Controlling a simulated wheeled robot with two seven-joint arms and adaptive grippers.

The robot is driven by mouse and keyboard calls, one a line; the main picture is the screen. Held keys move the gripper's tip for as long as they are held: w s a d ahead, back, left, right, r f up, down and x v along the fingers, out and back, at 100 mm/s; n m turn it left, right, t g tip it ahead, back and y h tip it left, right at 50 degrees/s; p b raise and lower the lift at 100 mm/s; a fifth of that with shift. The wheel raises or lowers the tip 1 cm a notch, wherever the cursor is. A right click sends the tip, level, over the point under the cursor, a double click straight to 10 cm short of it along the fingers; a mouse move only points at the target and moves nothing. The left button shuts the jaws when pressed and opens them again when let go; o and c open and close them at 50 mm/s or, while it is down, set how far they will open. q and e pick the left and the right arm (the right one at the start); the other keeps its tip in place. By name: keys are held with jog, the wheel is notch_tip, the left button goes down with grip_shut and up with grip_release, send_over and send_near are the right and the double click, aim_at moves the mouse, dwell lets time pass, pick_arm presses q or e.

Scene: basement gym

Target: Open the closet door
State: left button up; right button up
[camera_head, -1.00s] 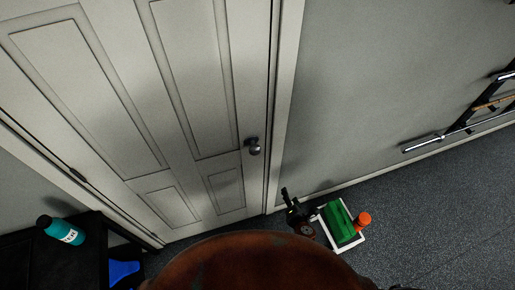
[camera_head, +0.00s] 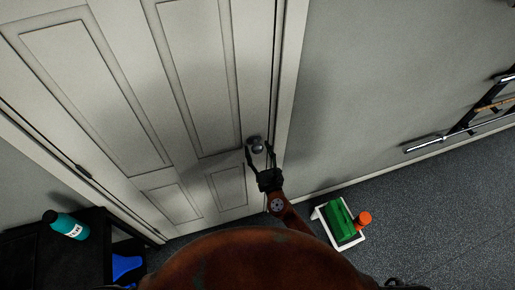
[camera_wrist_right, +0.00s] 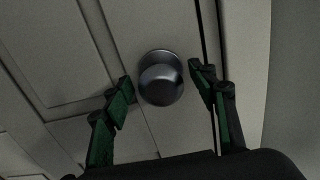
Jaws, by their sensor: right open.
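The closet door (camera_head: 150,95) is a white panelled door, shut in its frame, with hinges on its left side. Its round metal knob (camera_head: 257,144) is near the right edge. My right gripper (camera_head: 259,150) is raised to the knob with its fingers spread on either side of it. In the right wrist view the knob (camera_wrist_right: 161,78) sits between the two open green-padded fingertips (camera_wrist_right: 160,82), with a gap visible on both sides. My left gripper is not in view.
A black table (camera_head: 85,262) with a teal bottle (camera_head: 65,224) and a blue object (camera_head: 127,267) stands at lower left. A white tray (camera_head: 341,246) with a green item (camera_head: 341,220) and an orange container (camera_head: 363,219) is on the floor at right. A barbell rack (camera_head: 480,118) is by the right wall.

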jog(key=shift+w+a, duration=0.1)
jog(key=shift+w, duration=0.25)
jog(key=shift+c, duration=0.4)
grip_shut()
